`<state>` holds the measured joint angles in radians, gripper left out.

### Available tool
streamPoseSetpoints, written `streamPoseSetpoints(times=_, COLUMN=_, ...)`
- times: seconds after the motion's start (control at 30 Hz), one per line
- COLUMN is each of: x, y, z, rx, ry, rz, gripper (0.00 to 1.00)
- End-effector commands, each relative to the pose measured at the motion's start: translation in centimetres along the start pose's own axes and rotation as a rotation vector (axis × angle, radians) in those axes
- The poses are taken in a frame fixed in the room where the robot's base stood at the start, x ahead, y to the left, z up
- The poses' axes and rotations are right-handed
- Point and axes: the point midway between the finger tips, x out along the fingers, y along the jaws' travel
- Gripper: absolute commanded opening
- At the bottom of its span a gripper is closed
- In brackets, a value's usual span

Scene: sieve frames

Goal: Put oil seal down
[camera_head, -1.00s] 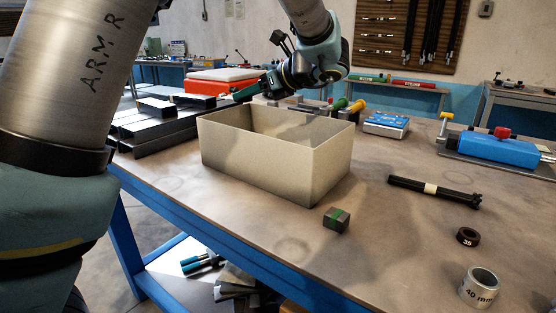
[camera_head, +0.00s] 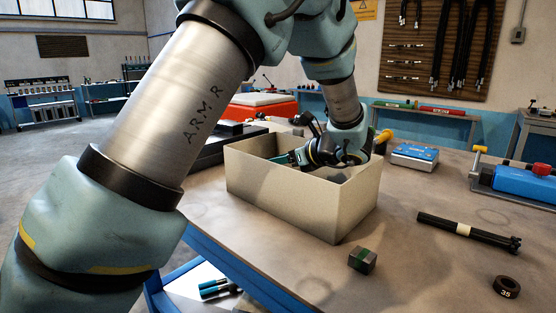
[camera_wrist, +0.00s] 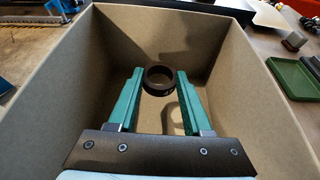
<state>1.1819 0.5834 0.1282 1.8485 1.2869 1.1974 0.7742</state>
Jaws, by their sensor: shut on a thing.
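The oil seal, a dark ring (camera_wrist: 159,89), is held between the green fingertips of my gripper (camera_wrist: 160,76) in the wrist view. It is inside the tall beige box (camera_wrist: 62,82), above the box floor, where a shadow shows below it. In the head view my gripper (camera_head: 284,160) reaches down into the open box (camera_head: 285,201), and the box walls hide the seal.
A black shaft (camera_head: 467,231), a blue scale (camera_head: 414,156) and a blue vise (camera_head: 522,181) are to the right. A green tray (camera_wrist: 297,76) is beside the box.

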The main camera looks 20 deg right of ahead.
Motion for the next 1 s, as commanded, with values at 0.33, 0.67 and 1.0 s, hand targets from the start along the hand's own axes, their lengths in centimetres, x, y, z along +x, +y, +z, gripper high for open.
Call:
streamPoseSetpoints(times=0.33, x=0.3, y=0.0, z=-0.7, rx=0.002, ry=0.000, rz=0.000, gripper=0.00)
streamPoseSetpoints(times=0.67, x=0.4, y=0.0, z=-1.1, rx=0.001, ry=0.000, rz=-0.001, gripper=0.54)
streamPoseSetpoints(times=1.0, x=0.4, y=0.0, z=-1.1, rx=0.001, ry=0.000, rz=0.000, gripper=0.80)
